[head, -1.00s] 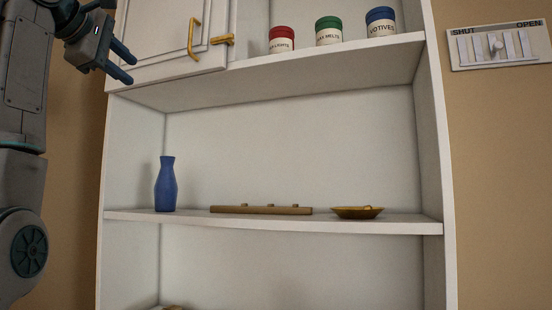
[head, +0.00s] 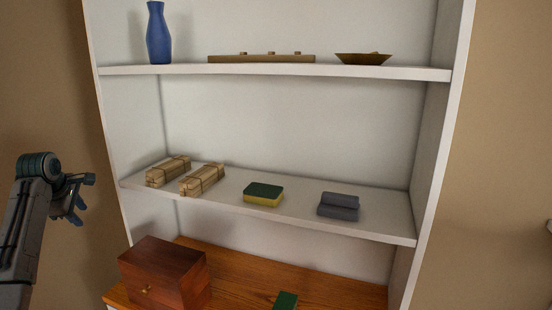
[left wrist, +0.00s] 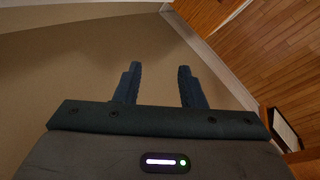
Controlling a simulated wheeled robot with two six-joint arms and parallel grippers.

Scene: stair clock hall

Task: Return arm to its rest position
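My left gripper (head: 85,196) is at the left of the head view, beside the shelf unit's left edge and apart from the shelves. In the left wrist view my left gripper (left wrist: 158,88) has its two dark fingers spread, with nothing between them. It is open and empty. The arm comes up from the lower left corner.
The white shelf unit (head: 270,120) holds a blue vase (head: 158,34), a wooden rail (head: 262,58), a brown dish (head: 363,59), tied bundles (head: 202,180), a sponge (head: 263,195) and grey rolls (head: 338,206). A wooden box (head: 165,274) stands below. Bare wall lies left.

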